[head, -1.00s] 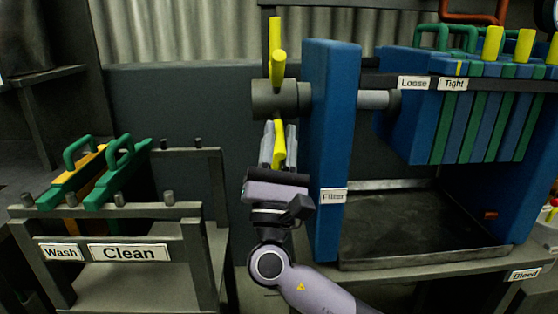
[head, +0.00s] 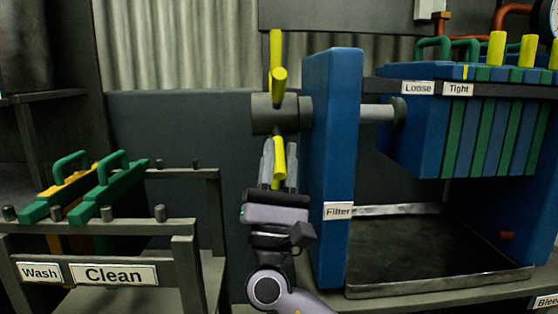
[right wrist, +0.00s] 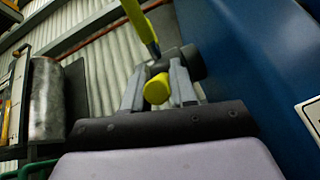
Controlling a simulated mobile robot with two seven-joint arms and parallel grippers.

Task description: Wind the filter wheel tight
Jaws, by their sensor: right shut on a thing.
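The filter wheel has a dark grey hub (head: 272,114) on the left face of the blue upright, with yellow handles around it. One yellow handle (head: 276,48) points up and another (head: 279,80) sits just below it. My right gripper (head: 278,163) is shut on the lowest yellow handle (head: 279,152), directly under the hub. In the right wrist view the two grey fingers flank that yellow handle (right wrist: 157,89). A yellow mark (head: 464,72) on the plate stack lies above the "Tight" label (head: 458,89). My left gripper is not in view.
The blue upright (head: 331,150) bears a "Filter" label and stands close right of my right gripper. A dark tray (head: 435,245) lies under the plate stack (head: 415,130). A grey rack (head: 110,235) with green-handled plates stands left. Open space lies between rack and upright.

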